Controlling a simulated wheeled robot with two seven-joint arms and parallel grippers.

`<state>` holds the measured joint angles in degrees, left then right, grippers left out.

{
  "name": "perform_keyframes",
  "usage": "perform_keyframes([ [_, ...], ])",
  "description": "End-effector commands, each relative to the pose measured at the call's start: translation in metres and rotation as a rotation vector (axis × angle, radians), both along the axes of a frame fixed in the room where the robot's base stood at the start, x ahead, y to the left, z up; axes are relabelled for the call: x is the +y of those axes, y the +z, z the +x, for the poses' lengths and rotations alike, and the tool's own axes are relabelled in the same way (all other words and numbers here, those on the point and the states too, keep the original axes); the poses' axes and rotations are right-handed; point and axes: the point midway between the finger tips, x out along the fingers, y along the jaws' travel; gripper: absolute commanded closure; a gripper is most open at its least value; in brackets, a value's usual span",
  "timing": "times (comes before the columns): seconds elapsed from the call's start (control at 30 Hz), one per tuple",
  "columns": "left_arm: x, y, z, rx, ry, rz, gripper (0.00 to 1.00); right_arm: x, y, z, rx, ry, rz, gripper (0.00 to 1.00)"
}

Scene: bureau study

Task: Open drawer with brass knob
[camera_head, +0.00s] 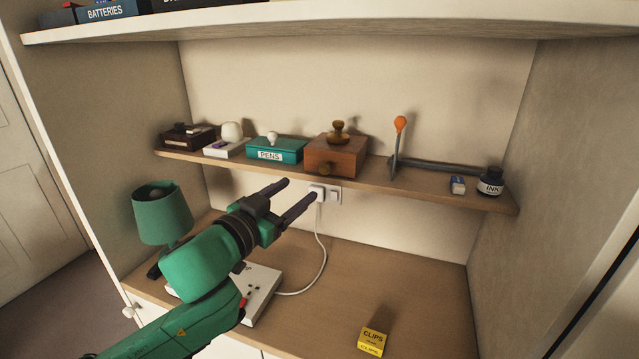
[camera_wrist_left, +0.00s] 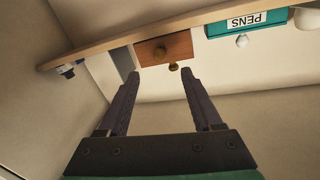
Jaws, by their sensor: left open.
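The drawer looks shut. My right gripper is not in view.
A teal PENS box (camera_head: 277,150) stands left of the wooden box; an upright bracket with an orange top (camera_head: 399,125) is at its right. Below are a green lamp (camera_head: 162,215), a power strip (camera_head: 262,290) with a cable, and a yellow CLIPS box (camera_head: 372,341).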

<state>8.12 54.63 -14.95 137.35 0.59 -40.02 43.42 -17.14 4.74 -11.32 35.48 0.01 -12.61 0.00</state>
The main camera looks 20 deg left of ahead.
Motion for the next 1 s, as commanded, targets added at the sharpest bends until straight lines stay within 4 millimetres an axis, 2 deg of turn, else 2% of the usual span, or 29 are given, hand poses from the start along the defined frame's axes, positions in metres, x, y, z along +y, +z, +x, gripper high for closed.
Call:
perform_keyframes([
  [0.03,-0.004,0.013,0.010,-0.006,-0.001,0.000,0.34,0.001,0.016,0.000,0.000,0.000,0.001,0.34],
  [0.1,-0.008,0.013,0.029,-0.007,0.001,-0.003,0.34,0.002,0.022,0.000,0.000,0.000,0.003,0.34],
  [0.33,-0.022,0.007,0.079,-0.004,0.000,0.001,0.34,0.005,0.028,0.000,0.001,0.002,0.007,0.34],
  [0.5,-0.026,0.005,0.093,-0.004,-0.002,0.003,0.34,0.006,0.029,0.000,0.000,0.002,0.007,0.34],
  [0.7,-0.026,0.005,0.093,-0.004,-0.002,0.003,0.34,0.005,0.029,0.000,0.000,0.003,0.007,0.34],
  [0.73,-0.026,0.005,0.093,-0.004,-0.002,0.003,0.42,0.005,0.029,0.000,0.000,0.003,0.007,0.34],
  [0.8,-0.026,0.005,0.093,-0.004,-0.002,0.003,0.68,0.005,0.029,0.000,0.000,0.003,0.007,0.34],
  [0.9,-0.026,0.005,0.093,-0.003,-0.002,0.002,1.00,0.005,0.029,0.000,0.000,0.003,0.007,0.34],
  [1.0,-0.026,0.005,0.093,-0.004,-0.001,0.002,1.00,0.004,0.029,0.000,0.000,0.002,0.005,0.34],
])
